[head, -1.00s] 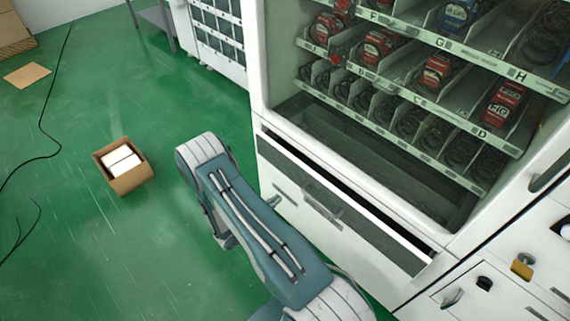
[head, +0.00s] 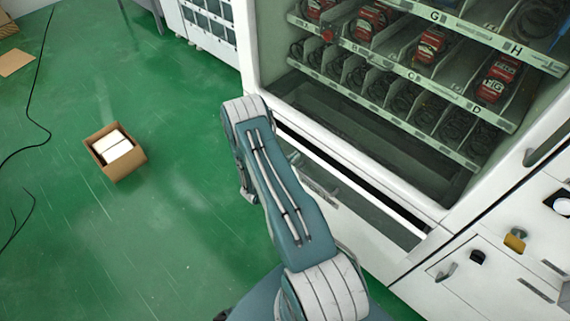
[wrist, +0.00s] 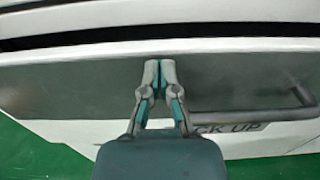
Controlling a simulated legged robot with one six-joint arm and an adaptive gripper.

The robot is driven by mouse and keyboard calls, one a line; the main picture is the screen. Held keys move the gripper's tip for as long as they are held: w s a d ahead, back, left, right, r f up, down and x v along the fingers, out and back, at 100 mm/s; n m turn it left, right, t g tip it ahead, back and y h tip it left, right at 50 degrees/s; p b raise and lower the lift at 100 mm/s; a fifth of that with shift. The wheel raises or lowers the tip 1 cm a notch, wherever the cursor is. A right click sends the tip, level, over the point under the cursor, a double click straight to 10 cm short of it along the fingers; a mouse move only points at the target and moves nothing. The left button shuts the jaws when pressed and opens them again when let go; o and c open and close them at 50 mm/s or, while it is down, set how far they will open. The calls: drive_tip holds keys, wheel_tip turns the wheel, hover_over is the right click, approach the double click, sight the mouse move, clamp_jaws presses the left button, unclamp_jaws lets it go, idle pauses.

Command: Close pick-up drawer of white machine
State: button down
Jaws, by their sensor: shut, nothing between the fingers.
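The white machine (head: 255,45) has its pick-up drawer (head: 392,226) low on its front, below the product shelves. The drawer is slightly open, with a dark gap along its top edge. In the wrist view, the drawer front (wrist: 70,85) spans the picture, with a handle (wrist: 255,117) and a partly hidden "PICK UP" label to the right of my gripper. My gripper (wrist: 160,66) is shut and empty, its fingertips at the grey drawer front, left of the handle. I cannot tell whether they touch. In the head view my arm hides the gripper and part of the drawer.
An open cardboard box (head: 128,176) with white contents stands on the green floor at left. A black cable (head: 45,110) lies further left. White cabinets with knobs (head: 515,240) adjoin the machine at right. The floor between box and machine is clear.

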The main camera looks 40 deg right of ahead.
sight(300, 151)
drive_tip(key=shift+d, duration=0.5)
drive_tip(key=d, duration=0.5)
drive_tip(key=shift+w+d, duration=0.1)
drive_tip(key=shift+w, duration=0.15)
drive_tip(key=shift+r, duration=0.1)
drive_tip(key=shift+w+a, duration=0.15)
drive_tip(key=shift+a, duration=0.45)
drive_tip(key=s+a, duration=0.1)
drive_tip(key=a, duration=1.2)
drive_tip(key=shift+s, duration=0.15)
